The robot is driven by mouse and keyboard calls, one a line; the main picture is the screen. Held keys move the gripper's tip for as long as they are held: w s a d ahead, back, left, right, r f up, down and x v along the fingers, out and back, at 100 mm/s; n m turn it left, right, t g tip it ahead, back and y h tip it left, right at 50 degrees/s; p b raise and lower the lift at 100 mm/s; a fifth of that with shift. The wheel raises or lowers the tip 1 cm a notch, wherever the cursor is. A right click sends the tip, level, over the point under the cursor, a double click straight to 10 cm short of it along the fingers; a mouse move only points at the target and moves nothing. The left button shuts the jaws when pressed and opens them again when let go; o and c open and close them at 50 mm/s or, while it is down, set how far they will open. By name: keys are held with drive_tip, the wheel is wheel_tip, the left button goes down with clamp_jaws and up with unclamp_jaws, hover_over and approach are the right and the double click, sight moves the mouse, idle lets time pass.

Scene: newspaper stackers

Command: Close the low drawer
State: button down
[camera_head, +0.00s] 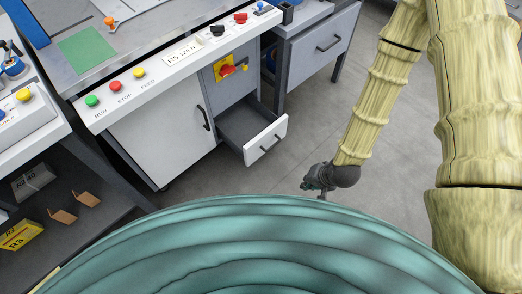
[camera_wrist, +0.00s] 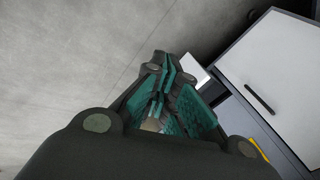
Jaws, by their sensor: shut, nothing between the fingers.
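The low drawer (camera_head: 267,142) stands pulled out of the grey and white machine cabinet in the head view.
The cabinet's white door (camera_head: 160,134) is left of the drawer, below a button panel (camera_head: 170,65). A dark shelf (camera_head: 75,225) is at left. Bare concrete floor (camera_head: 310,130) lies right of the drawer.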

sight(257, 142)
drive_tip(key=w+a+f+m+t+y+b, duration=0.1)
drive_tip(key=w+a+f+b, duration=0.4)
drive_tip(key=w+b, duration=0.3)
drive_tip(key=w+a+f+m+t+y+b, duration=0.1)
drive_tip(key=w+a+f+m+b, duration=0.1)
drive_tip(key=w+a+f+b, duration=0.3)
drive_tip(key=w+a+f+m+t+y+b, duration=0.1)
drive_tip(key=w+a+f+b, duration=0.4)
drive_tip(key=b, duration=1.2)
drive_tip(key=shift+w+a+f+t+y, duration=0.1)
drive_tip(key=shift+w+f, duration=0.6)
drive_tip(key=shift+w, duration=0.55)
drive_tip(key=shift+w+a+f+t+y, duration=0.15)
drive_tip(key=shift+w+f, duration=0.6)
drive_tip(key=shift+w, duration=0.45)
drive_tip(key=shift+w+a+f+t+y, duration=0.1)
drive_tip(key=shift+w+f, duration=0.6)
drive_tip(key=shift+w, duration=0.55)
drive_tip(key=shift+w+a+r, duration=0.15)
drive_tip(key=shift+w+a, duration=0.3)
